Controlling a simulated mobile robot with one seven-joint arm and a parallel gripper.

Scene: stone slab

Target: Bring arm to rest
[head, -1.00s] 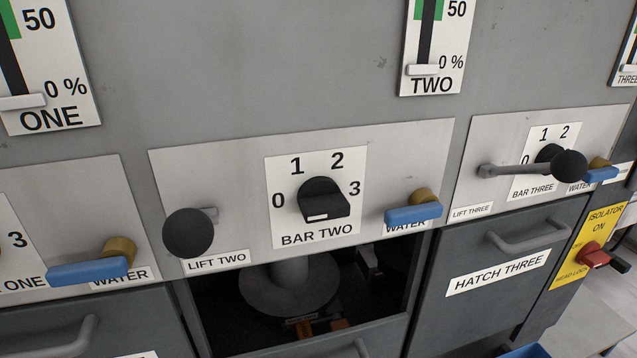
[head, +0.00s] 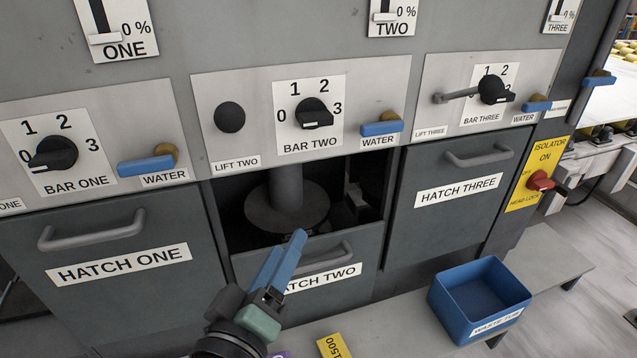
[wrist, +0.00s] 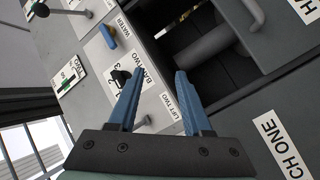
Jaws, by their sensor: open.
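My gripper (head: 281,262) has blue fingers and is in front of the hatch two panel (head: 345,283) in the head view, below the dark opening. In the wrist view its two blue fingers (wrist: 157,98) stand apart with nothing between them. Beyond them are the bar two knob (wrist: 121,77) and the lift two plate (wrist: 180,122). My gripper looks apart from the panel, though the gap is hard to judge. The arm behind it runs off the bottom edge of the head view.
The hatch two opening (head: 352,224) shows a grey disc on a column (head: 287,207). Hatch one (head: 125,300) and hatch three (head: 462,215) are shut, with protruding handles. A blue waste tub (head: 480,300) stands on the grey bench (head: 556,262) at right.

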